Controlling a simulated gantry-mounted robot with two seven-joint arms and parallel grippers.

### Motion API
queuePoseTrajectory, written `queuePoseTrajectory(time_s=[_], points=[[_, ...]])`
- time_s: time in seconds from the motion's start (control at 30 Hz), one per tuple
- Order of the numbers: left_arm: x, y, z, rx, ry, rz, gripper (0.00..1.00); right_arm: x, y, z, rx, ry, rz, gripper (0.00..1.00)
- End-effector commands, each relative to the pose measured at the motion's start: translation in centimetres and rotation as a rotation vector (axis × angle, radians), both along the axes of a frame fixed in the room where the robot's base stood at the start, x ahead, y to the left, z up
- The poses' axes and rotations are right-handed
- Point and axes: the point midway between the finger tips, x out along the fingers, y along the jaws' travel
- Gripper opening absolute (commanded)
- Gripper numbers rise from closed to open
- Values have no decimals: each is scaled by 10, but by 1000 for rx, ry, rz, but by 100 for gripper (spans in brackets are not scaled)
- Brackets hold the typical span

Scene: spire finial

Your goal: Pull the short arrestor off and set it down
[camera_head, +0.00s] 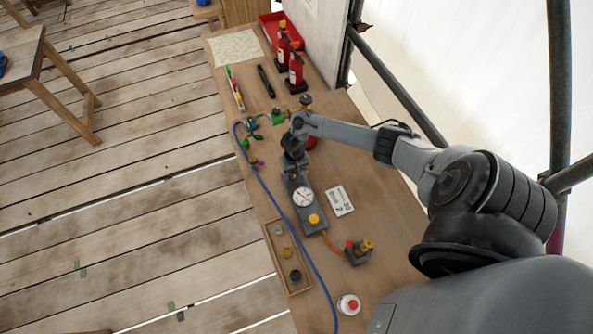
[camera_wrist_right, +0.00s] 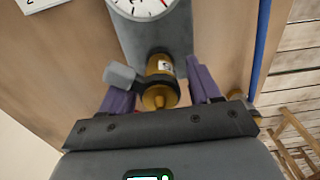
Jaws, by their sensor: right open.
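A brass fitting (camera_wrist_right: 162,66) with a white label and a dark collar stands at the end of the grey gauge board (camera_wrist_right: 128,35) in the right wrist view. It looks like the short arrestor, but I cannot read its label. A grey lever-like block (camera_wrist_right: 119,76) sticks out from its collar. My right gripper (camera_wrist_right: 161,88) is open, with its purple fingers on either side of the fitting; I cannot tell whether they touch it. In the head view my right gripper (camera_head: 292,168) is over the board's far end and hides the fitting. My left gripper is not in view.
A blue hose (camera_head: 285,212) runs along the left. Red extinguishers (camera_head: 296,72) stand at the back.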

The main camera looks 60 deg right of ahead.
Motion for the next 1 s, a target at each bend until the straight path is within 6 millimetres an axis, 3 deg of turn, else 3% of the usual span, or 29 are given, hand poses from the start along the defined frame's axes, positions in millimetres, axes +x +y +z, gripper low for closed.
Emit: queuePoseTrajectory(time_s=[0.47, 0.9, 1.0], points=[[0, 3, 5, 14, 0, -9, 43, 0, 0, 0, 0, 0, 0, 62], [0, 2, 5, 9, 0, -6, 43, 0, 0, 0, 0, 0, 0, 0], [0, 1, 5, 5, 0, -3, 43, 0, 0, 0, 1, -1, 0, 0]])
